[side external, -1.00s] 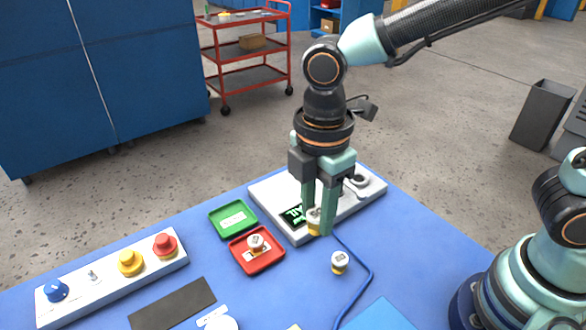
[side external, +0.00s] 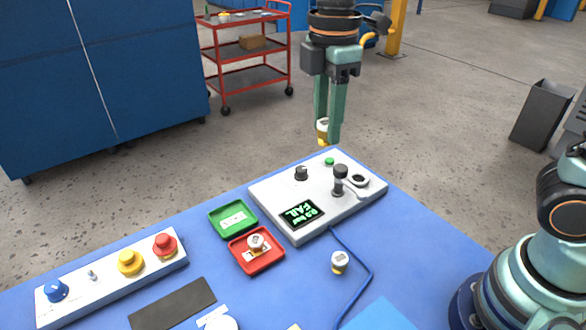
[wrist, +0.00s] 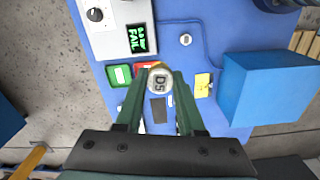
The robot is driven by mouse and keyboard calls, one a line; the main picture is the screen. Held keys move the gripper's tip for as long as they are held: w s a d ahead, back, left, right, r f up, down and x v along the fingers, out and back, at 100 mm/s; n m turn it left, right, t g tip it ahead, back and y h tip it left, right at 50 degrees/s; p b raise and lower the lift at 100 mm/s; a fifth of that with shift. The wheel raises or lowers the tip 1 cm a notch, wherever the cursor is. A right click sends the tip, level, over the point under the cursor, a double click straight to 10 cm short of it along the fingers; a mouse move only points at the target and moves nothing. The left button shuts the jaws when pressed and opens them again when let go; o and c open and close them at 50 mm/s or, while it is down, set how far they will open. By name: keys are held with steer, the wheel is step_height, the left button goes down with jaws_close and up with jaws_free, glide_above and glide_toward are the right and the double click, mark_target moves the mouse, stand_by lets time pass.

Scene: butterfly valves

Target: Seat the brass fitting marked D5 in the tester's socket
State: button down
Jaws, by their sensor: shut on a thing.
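My gripper (side external: 328,134) is shut on the brass fitting marked D5 (side external: 322,128), high above the tester's far edge in the side view. The wrist view shows the fitting's pale cap with D5 (wrist: 160,80) between my fingertips (wrist: 158,88). The tester (side external: 290,228) is a light grey box with a screen (side external: 301,213) reading FAIL. A ring with a dark hole (side external: 358,180), apparently the socket, is at its right end, beside a black-knobbed lever (side external: 340,172). I cannot tell whether anything sits in it.
A red tray (side external: 262,268) holds another capped fitting (side external: 256,243). An empty-looking green tray (side external: 228,232) is behind it. Another fitting (side external: 339,262) stands on the blue mat near a blue cable (side external: 371,275). A control box with buttons (side external: 110,275) is at left.

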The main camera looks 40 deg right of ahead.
steer(key=w+d+m, duration=0.2)
steer(key=w+d, duration=0.1)
steer(key=d, duration=0.7)
steer(key=w+d+m, duration=0.2)
steer(key=w+d, duration=0.2)
steer(key=d, duration=0.5)
steer(key=shift+s+a+f, duration=0.1)
steer(key=shift+a+f, duration=0.05)
steer(key=shift+f, duration=10)
steer(key=shift+f, duration=1)
steer(key=shift+c, duration=2.2)
jaws_free()
